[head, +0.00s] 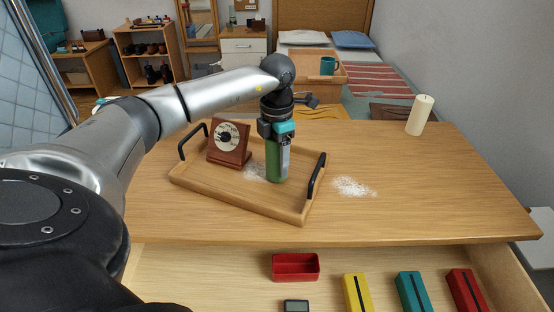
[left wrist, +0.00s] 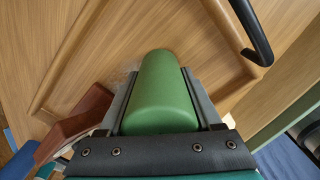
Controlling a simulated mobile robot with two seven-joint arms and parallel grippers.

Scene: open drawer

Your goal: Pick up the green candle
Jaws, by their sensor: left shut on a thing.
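The green candle (head: 271,165) is upright on or just above the wooden tray (head: 244,202) on the table. My left gripper (head: 278,160) comes down on it from above and is shut on it, with one finger visible along its side. In the left wrist view the green candle (left wrist: 163,95) sits between the two fingers of my left gripper (left wrist: 165,105), which touch it on both sides. I cannot tell whether its base touches the tray. My right gripper is not in view.
A brown clock-like stand (head: 229,143) is on the tray, left of the candle. Black handles (head: 316,176) rise at the tray's ends. A white candle (head: 419,115) stands at the back right. The open drawer below holds a red box (head: 296,267) and several coloured blocks (head: 412,291).

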